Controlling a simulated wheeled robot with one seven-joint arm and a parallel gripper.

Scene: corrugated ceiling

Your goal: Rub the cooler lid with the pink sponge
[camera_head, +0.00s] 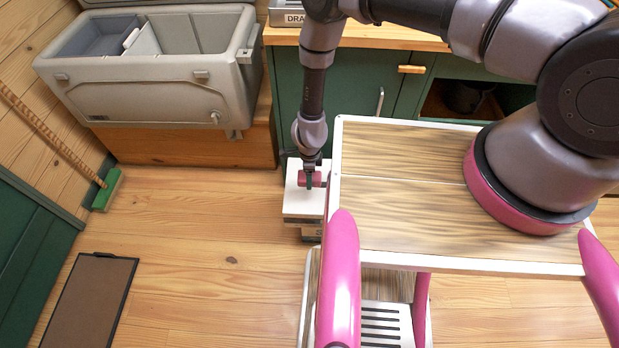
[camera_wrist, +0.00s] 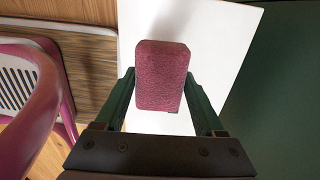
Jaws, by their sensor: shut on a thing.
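My gripper (camera_head: 311,180) is shut on the pink sponge (camera_head: 304,178), left of the cart. In the wrist view the sponge (camera_wrist: 161,75) sits between the two green fingers (camera_wrist: 161,105), with its far end free. A white flat panel (camera_wrist: 205,25), the top of a low box (camera_head: 302,205), lies beneath it. I cannot tell whether the sponge touches this panel. A grey cooler (camera_head: 150,105) stands open at the upper left with its compartments showing. Its lid is mostly out of frame at the top. Whether the white panel is also a cooler lid is unclear.
A wood-topped cart (camera_head: 400,190) with pink posts is right of the box. Green cabinets (camera_head: 345,85) stand behind it. A green broom (camera_head: 106,190) leans on the left wall and a brown mat (camera_head: 92,298) lies at the lower left. The floor between is clear.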

